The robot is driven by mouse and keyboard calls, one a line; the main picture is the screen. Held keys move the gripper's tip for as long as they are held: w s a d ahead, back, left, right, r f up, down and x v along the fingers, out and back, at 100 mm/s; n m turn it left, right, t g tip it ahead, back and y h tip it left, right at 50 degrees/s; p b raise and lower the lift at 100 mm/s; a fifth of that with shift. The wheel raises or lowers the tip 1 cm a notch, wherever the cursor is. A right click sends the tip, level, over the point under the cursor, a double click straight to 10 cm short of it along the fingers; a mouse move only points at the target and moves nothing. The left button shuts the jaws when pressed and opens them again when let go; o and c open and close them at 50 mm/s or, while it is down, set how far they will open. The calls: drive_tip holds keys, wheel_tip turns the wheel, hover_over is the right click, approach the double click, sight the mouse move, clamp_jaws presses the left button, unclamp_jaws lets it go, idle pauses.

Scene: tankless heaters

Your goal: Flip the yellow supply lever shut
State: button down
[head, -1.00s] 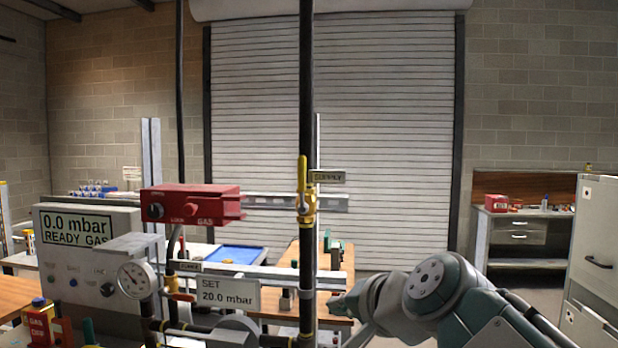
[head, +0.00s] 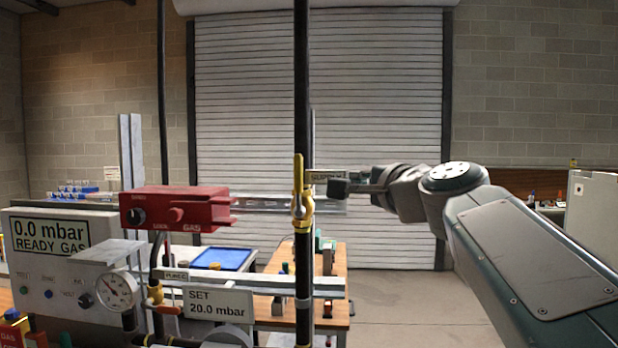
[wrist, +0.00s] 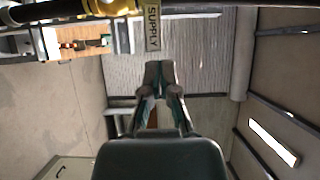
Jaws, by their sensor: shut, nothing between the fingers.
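The yellow supply lever (head: 299,177) points straight up, in line with the black vertical pipe, above its brass valve body (head: 303,213). My gripper (head: 339,187) is shut and empty, just right of the lever and valve in the head view, partly in front of the SUPPLY tag. In the wrist view my gripper (wrist: 158,70) points toward the SUPPLY tag (wrist: 152,27), and the brass valve (wrist: 100,7) shows at the top left edge. The lever itself is not clear in the wrist view. I cannot tell whether the fingers touch the tag.
A red gas unit (head: 176,209) is left of the pipe on a metal rail. Below are a grey panel reading 0.0 mbar (head: 51,235), a round gauge (head: 117,292) and a SET 20.0 mbar sign (head: 218,304). Open floor (head: 400,300) lies to the right.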

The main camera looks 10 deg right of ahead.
sight(299, 186)
drive_tip(key=w+a, duration=0.5)
drive_tip(key=w, duration=0.6)
drive_tip(key=shift+a, duration=0.3)
drive_tip(key=shift+w+a+n, duration=0.1)
drive_tip(key=shift+a+n, duration=0.2)
drive_tip(key=shift+n, duration=0.1)
drive_tip(key=shift+r+g, duration=0.15)
drive_tip(key=shift+g, duration=0.15)
